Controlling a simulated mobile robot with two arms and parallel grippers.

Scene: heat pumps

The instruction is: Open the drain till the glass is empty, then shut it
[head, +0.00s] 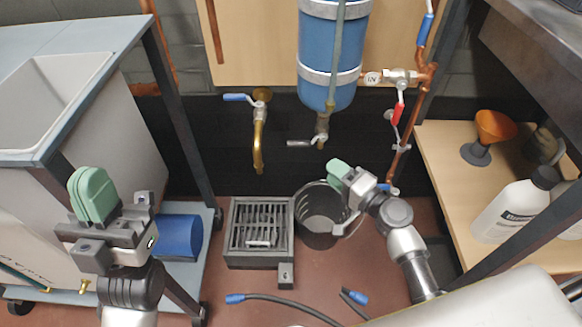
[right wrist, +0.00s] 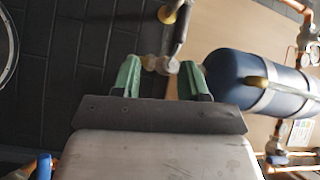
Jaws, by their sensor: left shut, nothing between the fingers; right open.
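The blue tank (head: 328,55) hangs on the back panel, with a pale vertical tube, likely the glass, (head: 338,50) on its front. Its liquid level cannot be told. Below it is the drain valve (head: 322,138), its grey lever (head: 298,143) pointing left. My right gripper (head: 340,173) is open, below the valve and over the black bucket (head: 320,228). In the right wrist view its green fingers (right wrist: 158,80) stand apart, with the valve (right wrist: 160,65) seen between and beyond their tips; contact cannot be told. My left gripper (head: 92,195) is shut and empty at the left.
A brass tap (head: 258,140) with a blue lever is left of the valve. A floor grate (head: 260,230) lies left of the bucket. Copper pipes with a red-handled valve (head: 398,112) run at the right. A shelf (head: 450,185) holds a funnel (head: 492,128) and white jug (head: 515,208).

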